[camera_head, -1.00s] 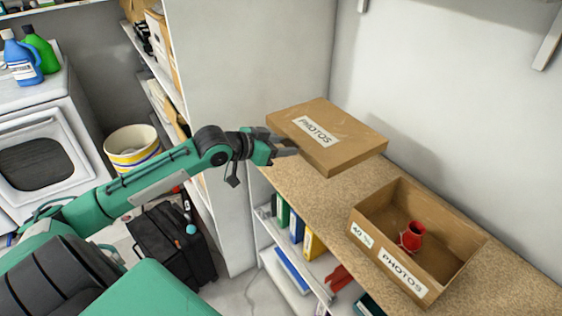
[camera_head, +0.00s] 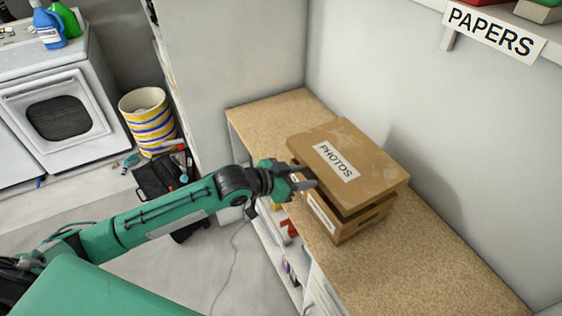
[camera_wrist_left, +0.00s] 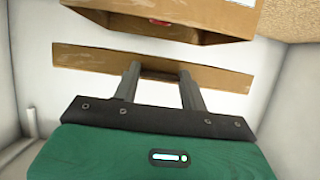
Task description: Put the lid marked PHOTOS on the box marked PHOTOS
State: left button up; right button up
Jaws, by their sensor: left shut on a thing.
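The cardboard lid marked PHOTOS (camera_head: 352,160) is held over the cardboard box marked PHOTOS (camera_head: 352,229) on the shelf top. A dark gap shows between lid and box, and the lid hides most of the box's opening. My left gripper (camera_head: 308,186) is shut on the lid's near left edge. In the left wrist view, my left gripper's fingers (camera_wrist_left: 158,75) meet the lid's edge strip (camera_wrist_left: 95,62), with the box (camera_wrist_left: 200,18) beyond it. My right gripper is not in view.
The speckled shelf top (camera_head: 272,112) is clear to the left and right of the box. A wall stands close behind, with a shelf labelled PAPERS (camera_head: 492,32) at the upper right. A striped bin (camera_head: 150,122) and a washing machine (camera_head: 58,105) stand at the left.

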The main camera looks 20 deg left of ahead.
pick_arm(q)
jog(key=shift+s+d, duration=0.1)
jog(key=shift+d, duration=0.1)
jog(key=shift+p, duration=0.4)
jog(key=shift+f+b, duration=1.45)
jog(key=shift+f, duration=2.15)
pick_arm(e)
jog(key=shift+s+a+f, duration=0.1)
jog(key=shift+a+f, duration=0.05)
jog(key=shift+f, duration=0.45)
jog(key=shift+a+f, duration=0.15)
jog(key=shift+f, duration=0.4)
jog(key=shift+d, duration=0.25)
pick_arm(q)
jog(key=o, duration=1.1)
